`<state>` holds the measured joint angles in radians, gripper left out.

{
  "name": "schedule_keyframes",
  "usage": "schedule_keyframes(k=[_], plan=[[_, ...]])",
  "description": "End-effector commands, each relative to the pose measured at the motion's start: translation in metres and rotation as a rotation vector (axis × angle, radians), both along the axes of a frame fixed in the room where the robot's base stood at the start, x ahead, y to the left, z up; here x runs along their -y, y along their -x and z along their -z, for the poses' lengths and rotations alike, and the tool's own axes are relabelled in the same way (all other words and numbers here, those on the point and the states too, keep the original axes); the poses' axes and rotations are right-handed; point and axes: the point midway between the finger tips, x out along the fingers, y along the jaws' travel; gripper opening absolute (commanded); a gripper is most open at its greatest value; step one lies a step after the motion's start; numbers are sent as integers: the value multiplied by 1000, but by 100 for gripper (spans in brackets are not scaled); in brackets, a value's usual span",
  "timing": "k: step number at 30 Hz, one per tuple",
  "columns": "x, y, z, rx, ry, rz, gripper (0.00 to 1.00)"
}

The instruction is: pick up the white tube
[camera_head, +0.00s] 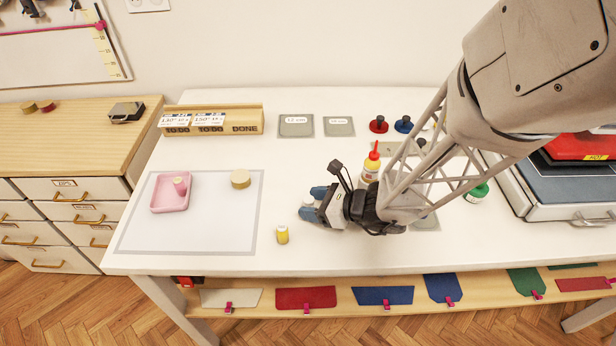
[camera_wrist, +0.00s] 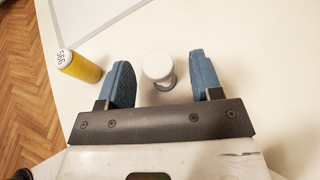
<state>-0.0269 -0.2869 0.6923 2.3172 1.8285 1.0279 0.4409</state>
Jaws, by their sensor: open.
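The white tube (camera_wrist: 157,68) stands upright on the table between my two blue fingers in the wrist view, with a visible gap on each side. My gripper (camera_wrist: 160,62) is open around it, with the tube nearer the left finger. In the head view my gripper (camera_head: 313,202) is low over the table's middle, pointing left. A bit of the white tube (camera_head: 307,200) shows between the fingertips there; the rest is hidden by the fingers.
A yellow tube (camera_head: 282,235) stands just left of the fingers, and also shows in the wrist view (camera_wrist: 78,66). A glue bottle with a red tip (camera_head: 372,162) stands behind my gripper. A pink tray (camera_head: 157,204) and a tape roll (camera_head: 240,179) lie left on a white mat (camera_head: 215,235).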

Motion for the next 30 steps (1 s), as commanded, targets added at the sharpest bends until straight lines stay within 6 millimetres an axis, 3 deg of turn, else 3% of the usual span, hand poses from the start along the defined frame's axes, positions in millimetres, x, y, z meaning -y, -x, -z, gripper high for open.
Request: schedule_keyframes(k=[12,30], plan=[[-25,-11,11,0,0,0,59],[-27,-12,12,1,0,0,59]])
